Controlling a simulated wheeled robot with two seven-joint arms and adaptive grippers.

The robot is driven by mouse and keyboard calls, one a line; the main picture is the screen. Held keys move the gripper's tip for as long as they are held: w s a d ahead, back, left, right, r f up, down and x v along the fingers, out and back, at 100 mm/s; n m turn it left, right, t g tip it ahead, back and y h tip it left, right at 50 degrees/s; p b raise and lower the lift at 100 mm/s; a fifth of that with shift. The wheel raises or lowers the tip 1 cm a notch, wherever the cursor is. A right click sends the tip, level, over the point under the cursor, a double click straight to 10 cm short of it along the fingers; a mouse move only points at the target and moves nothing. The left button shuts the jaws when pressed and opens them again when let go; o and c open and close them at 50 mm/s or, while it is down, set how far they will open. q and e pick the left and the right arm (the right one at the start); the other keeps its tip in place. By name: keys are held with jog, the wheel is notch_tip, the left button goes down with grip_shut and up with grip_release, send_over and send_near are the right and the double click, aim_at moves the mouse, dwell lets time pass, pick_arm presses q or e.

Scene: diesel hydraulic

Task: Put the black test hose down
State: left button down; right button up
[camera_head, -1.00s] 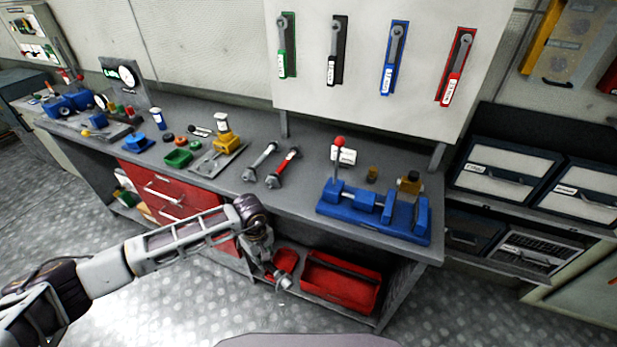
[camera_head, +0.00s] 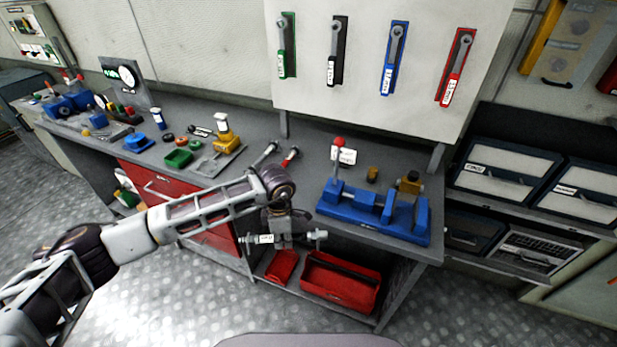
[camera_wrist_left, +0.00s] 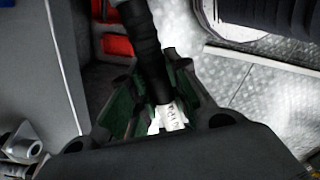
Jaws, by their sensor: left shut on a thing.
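My left gripper (camera_head: 284,236) is shut on the black test hose and holds it off the bench, in front of the bench's front edge. In the head view the hose lies roughly level across the gripper, with a white label (camera_head: 265,239) and metal end fittings (camera_head: 318,235) to either side. In the left wrist view the black test hose (camera_wrist_left: 147,50) runs between the green-lined fingers (camera_wrist_left: 152,95), its white label partly showing. The fingers hide part of the hose. My right gripper is not in view.
The grey workbench (camera_head: 310,205) carries a red hose (camera_head: 289,157) and another hose (camera_head: 265,154), both partly hidden by my arm. A blue fixture (camera_head: 375,212) stands to the right, a green tray (camera_head: 179,158) to the left. A red bin (camera_head: 340,285) sits on the shelf below.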

pick_arm(q)
jog(key=d+r+n, duration=0.1)
jog(key=r+n, duration=0.1)
jog(key=d+r+n, duration=0.1)
jog(key=r+n, duration=0.1)
jog(key=d+r+n, duration=0.2)
jog(key=shift+w+d+n, duration=0.1)
jog(key=shift+n, duration=0.2)
jog(key=shift+d+r+n, duration=0.35)
jog(key=shift+r+n, duration=0.2)
jog(key=shift+n, duration=0.05)
jog(key=shift+d+r+n, duration=0.3)
jog(key=shift+r+n, duration=0.2)
jog(key=shift+n, duration=0.1)
jog(key=shift+s+d+r+n, duration=0.15)
jog(key=shift+d+r+n, duration=0.3)
jog(key=shift+r+n, duration=0.3)
jog(key=shift+s+d+r+n, duration=0.15)
jog(key=shift+d+r+n, duration=0.25)
jog(key=shift+r+n, duration=0.35)
jog(key=shift+d+n, duration=0.1)
jog(key=shift+n, duration=0.2)
